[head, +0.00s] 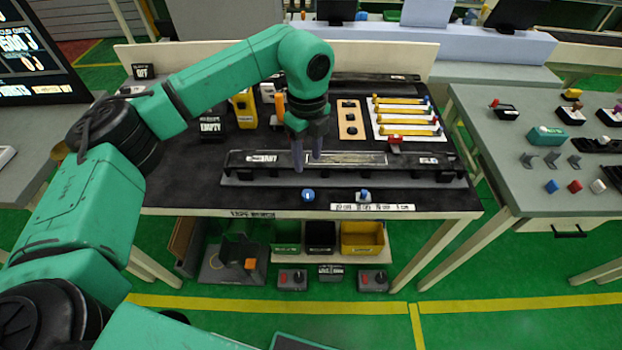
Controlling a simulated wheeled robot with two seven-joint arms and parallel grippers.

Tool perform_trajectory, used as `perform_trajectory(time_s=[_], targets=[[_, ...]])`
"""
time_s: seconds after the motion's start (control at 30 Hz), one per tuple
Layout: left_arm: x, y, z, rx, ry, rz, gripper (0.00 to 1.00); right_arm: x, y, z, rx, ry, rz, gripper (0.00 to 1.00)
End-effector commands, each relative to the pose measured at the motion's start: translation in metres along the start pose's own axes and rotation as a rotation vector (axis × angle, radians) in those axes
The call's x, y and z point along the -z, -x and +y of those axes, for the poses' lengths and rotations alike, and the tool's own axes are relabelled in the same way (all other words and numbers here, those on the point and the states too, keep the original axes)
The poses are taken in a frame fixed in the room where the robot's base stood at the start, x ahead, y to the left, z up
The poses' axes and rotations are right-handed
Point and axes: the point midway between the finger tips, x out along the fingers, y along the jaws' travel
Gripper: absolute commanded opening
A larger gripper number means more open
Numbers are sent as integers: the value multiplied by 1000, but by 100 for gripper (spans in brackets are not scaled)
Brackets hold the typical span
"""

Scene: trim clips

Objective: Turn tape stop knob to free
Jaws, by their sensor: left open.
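My left gripper (307,160) hangs over the dark workbench, its two fingers pointing down and apart, with nothing seen between them. The fingertips are at the long black fixture (405,172), which carries a pale strip; I cannot tell whether they touch it. A round blue knob (308,195) with a white mark sits on the bench's front edge, just in front of the gripper. The labels are too small to tell which is the tape stop knob. My right gripper is not in view.
A white board with yellow bars (405,118) and a wooden plate (350,119) lie behind the fixture. A red part (395,139) sits near its right end. A yellow device (243,109) stands behind my left arm. Bins (362,238) sit below. A grey side table (500,170) is right.

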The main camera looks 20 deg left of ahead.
Motion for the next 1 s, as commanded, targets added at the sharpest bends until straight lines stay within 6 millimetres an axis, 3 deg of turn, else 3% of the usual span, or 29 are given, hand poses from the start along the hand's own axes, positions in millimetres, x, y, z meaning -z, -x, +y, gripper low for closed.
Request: perform_trajectory(time_s=[0.1, 0.2, 0.3, 0.4, 0.53, 0.77, 0.8, 0.93, 1.0], targets=[[1, -28, 2, -5, -1, 3, 51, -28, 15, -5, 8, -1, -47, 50], [1, -55, 1, -5, -2, 4, 51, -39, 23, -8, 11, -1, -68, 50], [2, -81, 1, -3, -3, 5, 51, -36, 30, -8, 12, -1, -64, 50], [2, -102, 0, -1, -4, 5, 51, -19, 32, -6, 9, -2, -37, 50], [2, -117, 0, 1, -5, 4, 51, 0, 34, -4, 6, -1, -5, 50], [2, -121, 0, 2, -6, 4, 51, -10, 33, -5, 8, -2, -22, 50], [2, -121, 0, 2, -6, 4, 47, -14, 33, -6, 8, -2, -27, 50], [2, -121, 0, 2, -5, 4, 0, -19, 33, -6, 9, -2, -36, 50], [2, -121, 0, 2, -5, 4, 0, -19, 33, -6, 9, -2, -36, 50]])
